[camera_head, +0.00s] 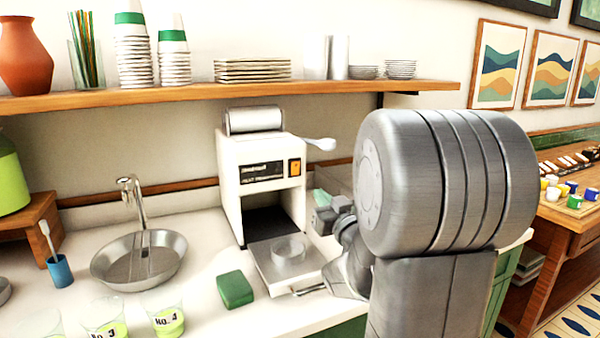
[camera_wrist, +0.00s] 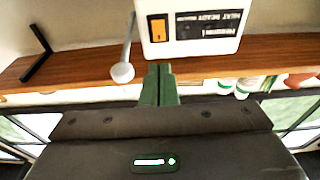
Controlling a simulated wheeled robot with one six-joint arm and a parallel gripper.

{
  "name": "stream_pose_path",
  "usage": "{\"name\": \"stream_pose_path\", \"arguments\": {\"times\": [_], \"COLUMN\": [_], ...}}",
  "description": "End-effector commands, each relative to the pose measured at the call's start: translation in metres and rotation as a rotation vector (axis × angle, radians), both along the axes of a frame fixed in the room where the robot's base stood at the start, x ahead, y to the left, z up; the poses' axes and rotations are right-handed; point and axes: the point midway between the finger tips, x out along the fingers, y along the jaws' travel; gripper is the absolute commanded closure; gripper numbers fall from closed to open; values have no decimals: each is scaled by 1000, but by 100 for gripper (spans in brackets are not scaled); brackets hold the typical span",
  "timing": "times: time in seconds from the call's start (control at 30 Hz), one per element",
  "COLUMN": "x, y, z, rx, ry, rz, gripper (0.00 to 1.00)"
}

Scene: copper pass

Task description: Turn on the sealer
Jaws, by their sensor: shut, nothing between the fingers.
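The sealer is a white box-shaped machine (camera_head: 229,175) on the counter, with a film roll (camera_head: 254,120) on top and a dark label panel. Its orange switch (camera_head: 295,168) is at the right of the front face; whether it is on or off I cannot tell. My gripper (camera_head: 321,197) is right of the sealer and lower than the switch, partly hidden by my arm. In the wrist view the switch (camera_wrist: 158,28) shows just beyond the closed green fingertips (camera_wrist: 158,70), with a gap in the picture. The fingers are shut and empty.
A white lever (camera_head: 320,144) sticks out from the sealer's right side. Its tray (camera_head: 262,268) is out in front, holding a clear cup. A green block (camera_head: 235,289), a metal basin (camera_head: 140,262) and labelled cups (camera_head: 167,318) are to the left. A laden shelf (camera_head: 200,96) runs above.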

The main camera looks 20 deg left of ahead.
Motion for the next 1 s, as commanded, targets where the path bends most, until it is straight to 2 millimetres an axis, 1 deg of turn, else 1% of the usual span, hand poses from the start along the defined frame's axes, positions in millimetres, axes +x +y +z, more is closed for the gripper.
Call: {"name": "stream_pose_path", "arguments": {"times": [0.4,0.6,0.8,1.0], "x": [54,74,82,83], "y": [64,87,97,98], "z": [16,21,23,22], "rx": [-1,-1,-1,-1], "ry": [0,1,1,1], "rz": [2,1,0,0], "gripper": [100,100,100,100]}}
